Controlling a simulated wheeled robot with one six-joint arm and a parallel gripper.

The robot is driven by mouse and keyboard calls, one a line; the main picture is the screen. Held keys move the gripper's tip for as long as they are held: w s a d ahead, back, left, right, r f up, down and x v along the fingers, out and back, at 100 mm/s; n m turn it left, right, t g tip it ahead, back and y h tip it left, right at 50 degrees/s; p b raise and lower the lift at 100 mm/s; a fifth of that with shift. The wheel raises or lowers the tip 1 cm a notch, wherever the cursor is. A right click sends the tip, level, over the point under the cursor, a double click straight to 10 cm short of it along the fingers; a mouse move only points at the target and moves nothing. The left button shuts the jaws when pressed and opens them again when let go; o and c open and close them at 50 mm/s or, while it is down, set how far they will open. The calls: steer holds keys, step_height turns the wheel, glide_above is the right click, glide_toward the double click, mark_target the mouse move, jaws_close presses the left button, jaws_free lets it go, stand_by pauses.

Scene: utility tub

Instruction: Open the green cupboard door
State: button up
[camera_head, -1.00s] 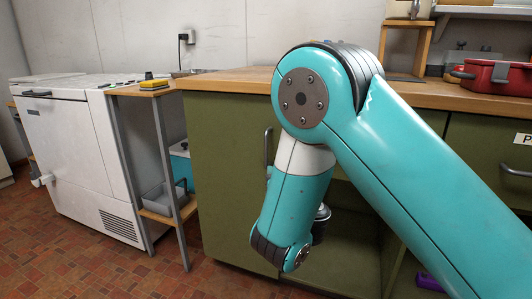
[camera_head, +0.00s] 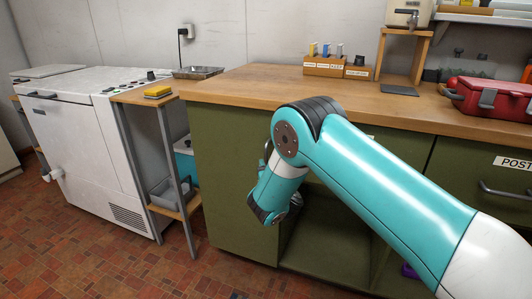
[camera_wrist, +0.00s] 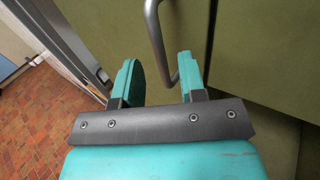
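The green cupboard door (camera_head: 228,165) is at the left end of the wooden-topped counter. It looks shut, but my arm covers its right part in the head view. Its grey bar handle (camera_wrist: 157,32) shows in the wrist view, running down from the top edge and bending right at its lower end. My gripper (camera_wrist: 160,75) is open, with its two teal fingers apart. The handle's lower part shows between the fingers, closer to the right finger. I cannot tell whether it touches. In the head view my gripper is mostly hidden behind my arm.
An open green compartment (camera_head: 330,245) lies right of the door. A metal-legged side stand (camera_head: 176,165) and a white appliance (camera_head: 85,150) stand left of it. A red case (camera_head: 490,98) and a labelled wooden box (camera_head: 325,66) are on the counter. Tiled floor (camera_head: 80,240) in front is clear.

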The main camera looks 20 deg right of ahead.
mark_target(267, 159)
steer(key=shift+w, duration=2.3)
jaws_close()
